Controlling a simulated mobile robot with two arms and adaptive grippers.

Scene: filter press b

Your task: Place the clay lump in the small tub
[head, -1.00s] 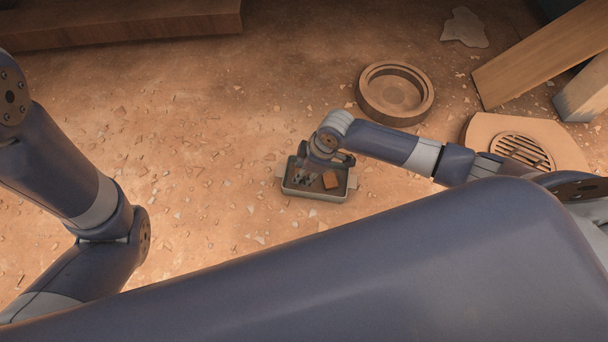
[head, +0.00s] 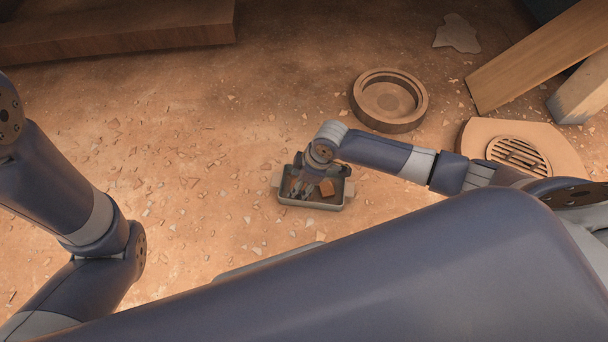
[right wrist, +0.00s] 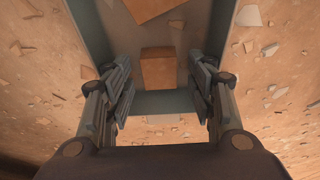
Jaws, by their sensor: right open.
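The clay lump (head: 327,188) is a small orange-brown block. It lies inside the small tub (head: 310,204), a grey rectangular tub with end handles on the floor. In the right wrist view the lump (right wrist: 158,68) sits between the tub's walls, near its end wall (right wrist: 165,103). My right gripper (head: 303,188) is over the tub, left of the lump in the head view. In the right wrist view its fingers (right wrist: 160,75) are spread apart, with the lump visible between them and nothing gripped. My left gripper is out of view.
A round brown basin (head: 390,98) stands behind and right of the tub. A slab with a slotted grate (head: 520,155) lies at the right, near a leaning plank (head: 535,58). A wooden beam (head: 115,30) is at the back left. Chips litter the otherwise open floor.

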